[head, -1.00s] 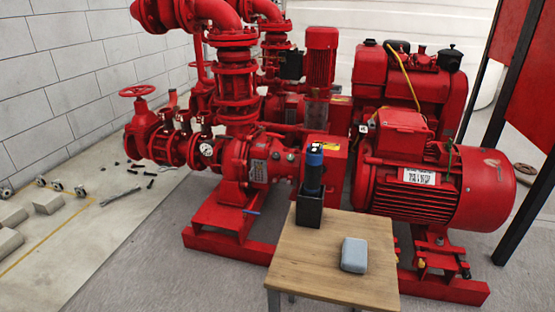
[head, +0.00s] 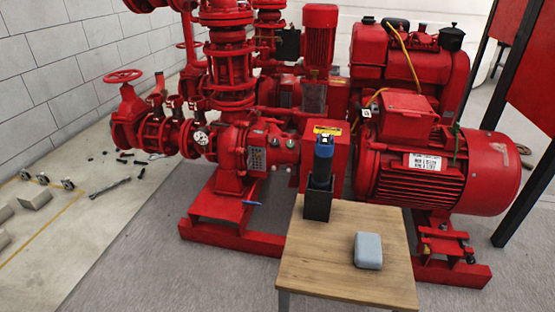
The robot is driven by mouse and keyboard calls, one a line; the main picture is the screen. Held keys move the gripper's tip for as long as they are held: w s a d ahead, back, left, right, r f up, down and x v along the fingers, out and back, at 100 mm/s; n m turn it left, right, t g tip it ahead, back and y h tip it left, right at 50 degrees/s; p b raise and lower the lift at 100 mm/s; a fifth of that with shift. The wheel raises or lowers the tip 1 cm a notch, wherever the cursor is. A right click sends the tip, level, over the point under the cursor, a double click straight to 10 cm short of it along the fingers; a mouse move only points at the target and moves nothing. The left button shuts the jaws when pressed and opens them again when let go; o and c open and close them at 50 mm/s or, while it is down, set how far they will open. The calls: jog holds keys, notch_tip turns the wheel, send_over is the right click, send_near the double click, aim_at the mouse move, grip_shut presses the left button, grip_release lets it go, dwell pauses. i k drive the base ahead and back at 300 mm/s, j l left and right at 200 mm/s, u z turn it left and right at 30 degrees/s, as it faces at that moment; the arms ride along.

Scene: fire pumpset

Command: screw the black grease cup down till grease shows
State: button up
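The red pump (head: 240,158) stands on a red base frame behind a small wooden table. I cannot make out the black grease cup for sure, and no grease shows. A black knob-like cap (head: 452,39) sits on top of the red engine block (head: 405,62) at the upper right, but I cannot tell if it is the grease cup. A blue and black tool (head: 323,160) stands upright in a black holder (head: 317,206) on the table. My gripper is not in view.
The wooden table (head: 345,275) stands in front of the pumpset, with a grey-blue box (head: 368,250) on it. A red motor (head: 440,178) is at the right, near a dark post (head: 520,190). Loose parts (head: 68,184) lie on the floor at left. Grey floor at front left is clear.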

aim_at(275, 142)
jog(key=i+j+z, duration=0.2)
jog(key=i+j, duration=0.2)
jog(key=j, duration=0.2)
jog(key=i+j+z, duration=0.1)
jog(key=j, duration=0.2)
jog(key=i+j+z, duration=0.1)
jog(key=j, duration=0.25)
jog(key=i+j+z, duration=0.3)
jog(key=j, duration=0.15)
jog(key=i+j+z, duration=0.25)
jog(key=j+z, duration=0.2)
